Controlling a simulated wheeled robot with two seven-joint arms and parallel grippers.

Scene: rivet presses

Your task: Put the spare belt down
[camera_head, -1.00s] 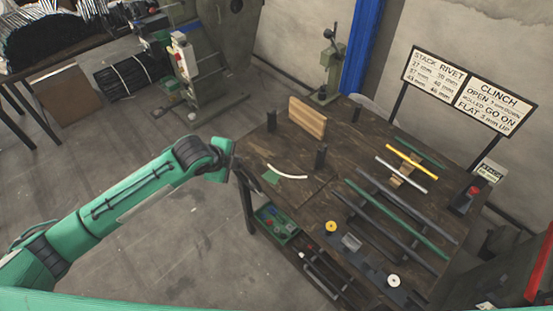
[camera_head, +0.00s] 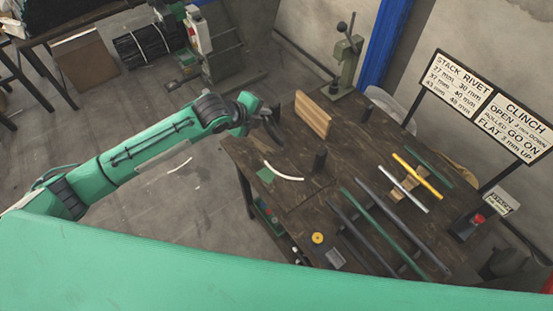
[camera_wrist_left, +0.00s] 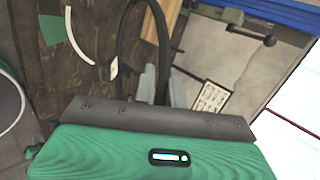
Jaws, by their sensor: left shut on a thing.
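The spare belt shows in the left wrist view as a black loop (camera_wrist_left: 124,32), bent upright from between my fingers, with a small white tag (camera_wrist_left: 114,69) beside it. My left gripper (camera_wrist_left: 160,90) is shut on the belt. In the head view my left gripper (camera_head: 272,124) is at the left edge of the dark work table (camera_head: 290,210), to the left of a wooden block (camera_head: 312,114). The belt is too dark and small there to tell from the fingers. My right gripper is not in view.
A white curved strip (camera_head: 284,174) and a green piece (camera_head: 265,175) lie on the table. Long bars (camera_head: 390,230) fill the front right. A lever press (camera_head: 347,60) stands at the back. Another white strip (camera_head: 180,166) lies on the floor.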

